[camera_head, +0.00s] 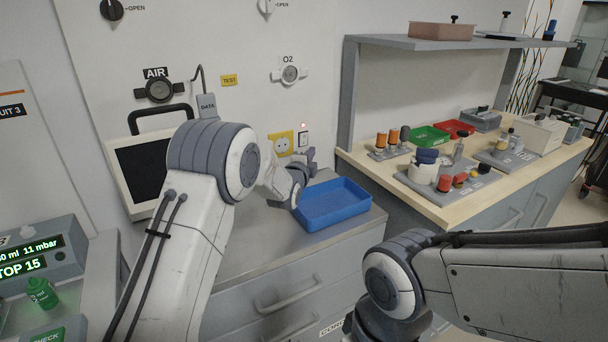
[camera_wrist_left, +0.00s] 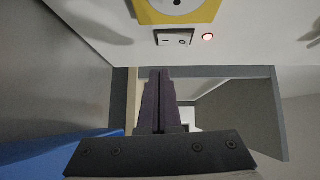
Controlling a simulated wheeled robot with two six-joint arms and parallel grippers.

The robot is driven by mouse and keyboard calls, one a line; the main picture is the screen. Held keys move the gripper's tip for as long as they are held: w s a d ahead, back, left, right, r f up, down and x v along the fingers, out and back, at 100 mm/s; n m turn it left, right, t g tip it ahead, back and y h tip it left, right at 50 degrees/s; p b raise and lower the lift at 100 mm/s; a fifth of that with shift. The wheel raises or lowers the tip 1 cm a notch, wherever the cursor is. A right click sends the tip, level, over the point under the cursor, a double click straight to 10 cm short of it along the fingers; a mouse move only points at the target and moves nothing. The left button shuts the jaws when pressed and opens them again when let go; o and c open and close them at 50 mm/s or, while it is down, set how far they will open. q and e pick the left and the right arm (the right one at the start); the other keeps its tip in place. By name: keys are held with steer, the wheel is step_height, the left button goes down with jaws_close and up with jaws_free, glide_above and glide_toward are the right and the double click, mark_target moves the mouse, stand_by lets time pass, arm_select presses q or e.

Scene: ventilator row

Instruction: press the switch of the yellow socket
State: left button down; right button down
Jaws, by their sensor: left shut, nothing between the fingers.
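The yellow socket (camera_head: 281,144) is on the back wall above the grey counter. My right gripper is out of view.
A blue tray (camera_head: 334,203) lies on the counter, just below and right of my left gripper. A monitor (camera_head: 150,168) stands at the left against the wall. A shelf unit (camera_head: 349,95) with a wooden worktop (camera_head: 376,174) stands at the right.

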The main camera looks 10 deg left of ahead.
arm_select(q)
steer(key=v, duration=0.3)
steer(key=f+v, duration=0.1)
steer(key=v, duration=0.5)
steer(key=shift+s+f+b, duration=0.15)
steer(key=shift+f+b, duration=0.05)
steer(key=shift+b, duration=0.2)
steer(key=shift+s+a, duration=0.1)
steer(key=shift+s, duration=0.55)
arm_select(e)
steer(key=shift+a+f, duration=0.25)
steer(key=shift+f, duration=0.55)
